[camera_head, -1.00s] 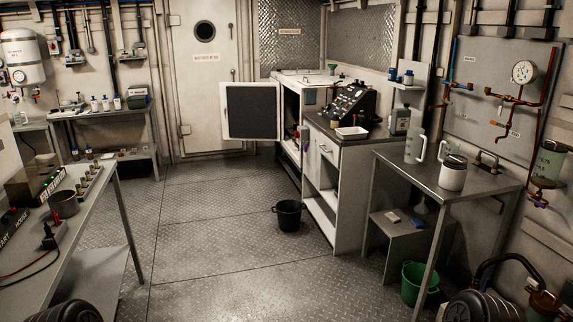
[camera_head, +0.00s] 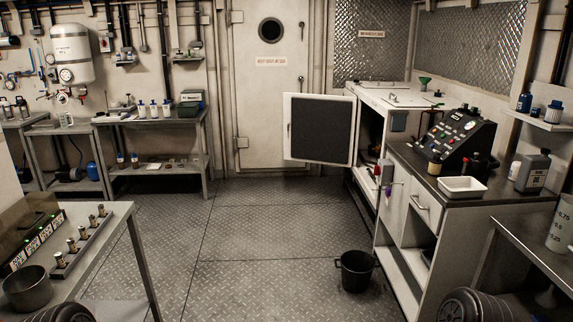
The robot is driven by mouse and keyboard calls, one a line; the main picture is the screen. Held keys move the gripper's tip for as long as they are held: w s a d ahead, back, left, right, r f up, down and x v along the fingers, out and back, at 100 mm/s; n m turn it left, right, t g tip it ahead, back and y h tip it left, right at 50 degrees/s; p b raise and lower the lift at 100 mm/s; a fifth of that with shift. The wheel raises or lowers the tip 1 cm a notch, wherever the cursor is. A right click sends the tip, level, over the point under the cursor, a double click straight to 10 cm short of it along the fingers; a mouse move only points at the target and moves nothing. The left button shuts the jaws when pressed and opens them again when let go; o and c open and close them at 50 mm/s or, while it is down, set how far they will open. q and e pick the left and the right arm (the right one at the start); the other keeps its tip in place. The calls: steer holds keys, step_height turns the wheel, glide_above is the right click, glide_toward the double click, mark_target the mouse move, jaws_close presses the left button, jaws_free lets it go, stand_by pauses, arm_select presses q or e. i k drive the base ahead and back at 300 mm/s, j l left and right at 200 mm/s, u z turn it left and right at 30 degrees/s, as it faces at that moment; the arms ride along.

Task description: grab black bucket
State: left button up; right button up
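The black bucket (camera_head: 356,271) stands upright on the metal floor, right of the picture's middle. It is close to the front of the white cabinet (camera_head: 403,284), and its handle shows at the rim. Neither of my grippers is in view. Only dark, rounded parts of my own arms show at the bottom left and bottom right edges, well apart from the bucket.
The tread-plate floor (camera_head: 240,255) is clear in the middle. A table (camera_head: 112,262) with a dark pot (camera_head: 27,288) stands at left. A grey table (camera_head: 520,238) stands at right. An open white door (camera_head: 319,129) juts out beyond the bucket.

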mark_target(357, 267)
steer(key=i+z, duration=0.2)
steer(key=i, duration=0.35)
steer(key=i+z, duration=0.15)
steer(key=i, duration=0.4)
steer(key=i+j+z, duration=0.2)
steer(key=i, duration=0.35)
steer(key=i+j+z, duration=0.2)
steer(key=i, duration=0.35)
steer(key=i+z, duration=0.4)
steer(key=i+j+z, duration=0.25)
steer(key=i+z, duration=0.2)
steer(key=i+j+z, duration=0.65)
steer(key=z, duration=0.2)
steer(key=j, duration=0.1)
